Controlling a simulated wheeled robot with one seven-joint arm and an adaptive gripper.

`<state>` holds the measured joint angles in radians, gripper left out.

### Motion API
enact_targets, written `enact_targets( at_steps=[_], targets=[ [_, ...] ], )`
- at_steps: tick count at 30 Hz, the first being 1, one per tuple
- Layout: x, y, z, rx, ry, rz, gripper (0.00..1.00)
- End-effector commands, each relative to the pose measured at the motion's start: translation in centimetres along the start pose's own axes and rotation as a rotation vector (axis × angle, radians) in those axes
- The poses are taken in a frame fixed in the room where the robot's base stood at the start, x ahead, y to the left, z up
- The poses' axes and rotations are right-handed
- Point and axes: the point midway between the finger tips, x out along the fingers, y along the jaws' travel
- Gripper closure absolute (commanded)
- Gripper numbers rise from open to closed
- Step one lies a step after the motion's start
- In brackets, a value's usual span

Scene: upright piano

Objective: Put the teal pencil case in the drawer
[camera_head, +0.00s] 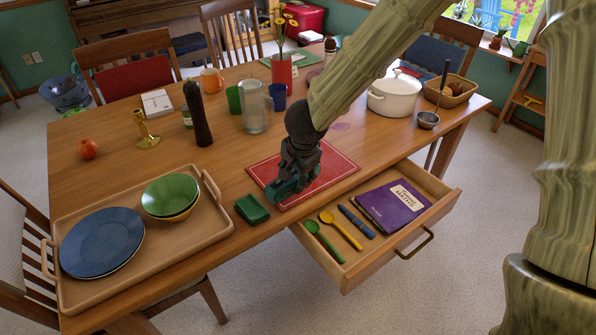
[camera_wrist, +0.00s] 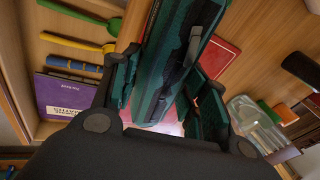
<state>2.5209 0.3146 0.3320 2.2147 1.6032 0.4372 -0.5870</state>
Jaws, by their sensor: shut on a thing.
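The teal pencil case (camera_wrist: 178,62) is long, with a dark zipper strip, and sits between the fingers of my gripper (camera_wrist: 160,95) in the wrist view. In the head view my gripper (camera_head: 296,178) is shut on the case, which is mostly hidden there, over the red mat (camera_head: 328,172) near the table's front edge. Whether the case touches the mat is unclear. The drawer (camera_head: 350,278) is pulled open, to the right of and below my gripper. It holds a green spoon (camera_head: 325,243), a yellow spoon (camera_head: 342,231), a blue pen-like item (camera_head: 356,221) and a purple book (camera_head: 394,205).
A small green box (camera_head: 252,208) lies left of my gripper. A tray (camera_head: 200,240) with blue plates and a green bowl is farther left. A white pot (camera_head: 394,95), a glass jar (camera_head: 253,108) and a dark pepper mill (camera_head: 198,115) stand farther back. The drawer's front part looks bare.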

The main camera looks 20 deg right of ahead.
Motion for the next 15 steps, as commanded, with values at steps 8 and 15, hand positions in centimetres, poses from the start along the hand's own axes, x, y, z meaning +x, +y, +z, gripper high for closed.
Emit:
enact_targets(
  at_steps=[8,15],
  targets=[
    [-1.25,-1.26,-0.77,-0.181,-0.051,-0.025,0.84],
    [-1.11,-1.36,-0.79,-0.234,-0.07,-0.035,0.84]
  ],
)
